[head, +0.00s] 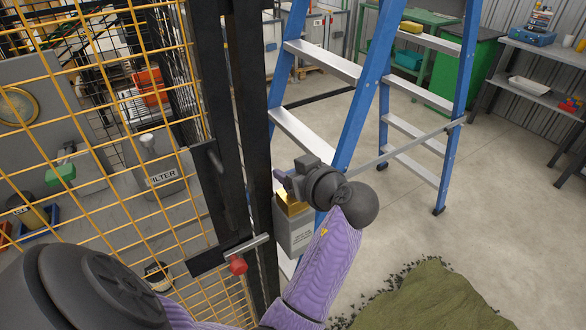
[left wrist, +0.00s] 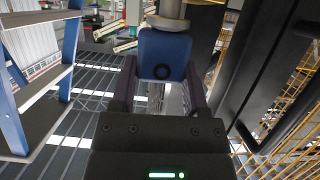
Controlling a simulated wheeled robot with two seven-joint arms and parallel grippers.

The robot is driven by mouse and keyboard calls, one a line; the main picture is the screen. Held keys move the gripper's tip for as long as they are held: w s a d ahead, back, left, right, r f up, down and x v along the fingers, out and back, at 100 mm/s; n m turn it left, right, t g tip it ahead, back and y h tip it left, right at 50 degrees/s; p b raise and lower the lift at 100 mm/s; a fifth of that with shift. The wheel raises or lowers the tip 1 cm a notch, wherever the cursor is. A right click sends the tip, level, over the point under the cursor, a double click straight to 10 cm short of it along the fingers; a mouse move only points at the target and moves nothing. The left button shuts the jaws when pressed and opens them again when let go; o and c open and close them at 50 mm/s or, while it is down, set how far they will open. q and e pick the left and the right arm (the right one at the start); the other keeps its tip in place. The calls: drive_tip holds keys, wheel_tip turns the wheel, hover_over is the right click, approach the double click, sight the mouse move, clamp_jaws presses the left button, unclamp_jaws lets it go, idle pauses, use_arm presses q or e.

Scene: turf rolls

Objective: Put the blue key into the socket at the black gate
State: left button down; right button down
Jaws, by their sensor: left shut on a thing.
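The blue key (left wrist: 164,57) is between the two fingers of my left gripper (left wrist: 162,78) in the left wrist view. A grey metal cylindrical part (left wrist: 171,10) meets its far end; I cannot tell whether the key sits in a socket. In the head view my left gripper (head: 281,180) is beside the black gate (head: 248,120), above a grey box with a yellow top (head: 298,232). The key is not clearly visible there. The socket cannot be made out clearly. My right gripper is not in view.
A blue stepladder (head: 362,90) stands close behind my left gripper. Yellow mesh fencing (head: 80,110) is left of the gate. A green turf heap (head: 430,300) lies at the lower right. Open floor lies right of the ladder.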

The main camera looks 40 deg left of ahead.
use_arm(q)
drive_tip(key=shift+f+b, duration=0.4)
drive_tip(key=shift+f, duration=0.2)
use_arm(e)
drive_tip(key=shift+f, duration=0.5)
use_arm(q)
unclamp_jaws()
